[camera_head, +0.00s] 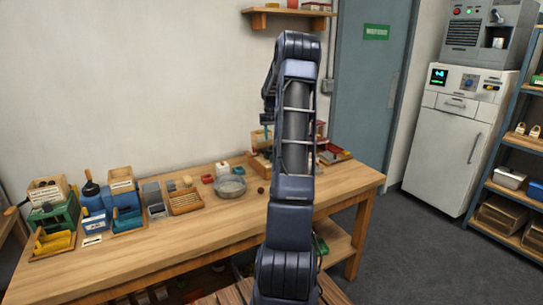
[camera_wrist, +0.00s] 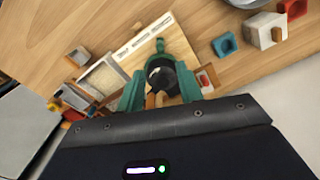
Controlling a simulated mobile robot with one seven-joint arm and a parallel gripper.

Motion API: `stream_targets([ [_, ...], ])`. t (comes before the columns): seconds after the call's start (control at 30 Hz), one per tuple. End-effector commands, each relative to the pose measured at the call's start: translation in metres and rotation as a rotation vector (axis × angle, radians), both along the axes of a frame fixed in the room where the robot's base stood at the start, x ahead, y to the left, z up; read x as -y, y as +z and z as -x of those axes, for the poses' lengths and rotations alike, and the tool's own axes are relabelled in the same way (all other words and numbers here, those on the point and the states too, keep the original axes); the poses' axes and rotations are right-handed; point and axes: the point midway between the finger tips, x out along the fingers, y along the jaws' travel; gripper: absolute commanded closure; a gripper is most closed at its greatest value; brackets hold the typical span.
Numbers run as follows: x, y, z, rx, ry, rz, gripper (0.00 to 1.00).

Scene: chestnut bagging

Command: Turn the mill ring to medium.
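My gripper (camera_wrist: 160,88) points down over the bench, with its two teal fingers apart. A dark round part (camera_wrist: 161,73) shows between the fingers, perhaps the top of the mill. I cannot tell whether the fingers touch it. A small teal piece (camera_wrist: 160,45) stands just beyond it, above a pale wooden board or box (camera_wrist: 143,40). No ring marks or medium setting can be read. In the head view my arm covers most of this spot, and only a teal tip (camera_head: 268,131) of the gripper shows above a wooden box (camera_head: 260,163).
The bench front is mostly clear.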

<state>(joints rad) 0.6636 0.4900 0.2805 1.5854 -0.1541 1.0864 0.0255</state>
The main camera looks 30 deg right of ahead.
Motion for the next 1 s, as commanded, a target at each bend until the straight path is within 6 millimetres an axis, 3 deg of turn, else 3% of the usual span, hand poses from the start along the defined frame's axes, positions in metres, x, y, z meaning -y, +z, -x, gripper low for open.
stream_targets([
  [0.27,0.002,-0.026,0.000,-0.002,-0.002,-0.003,0.64],
  [0.7,0.002,-0.094,0.000,-0.002,-0.001,-0.002,0.64],
  [1.0,0.001,-0.109,0.000,-0.001,-0.001,-0.001,0.64],
])
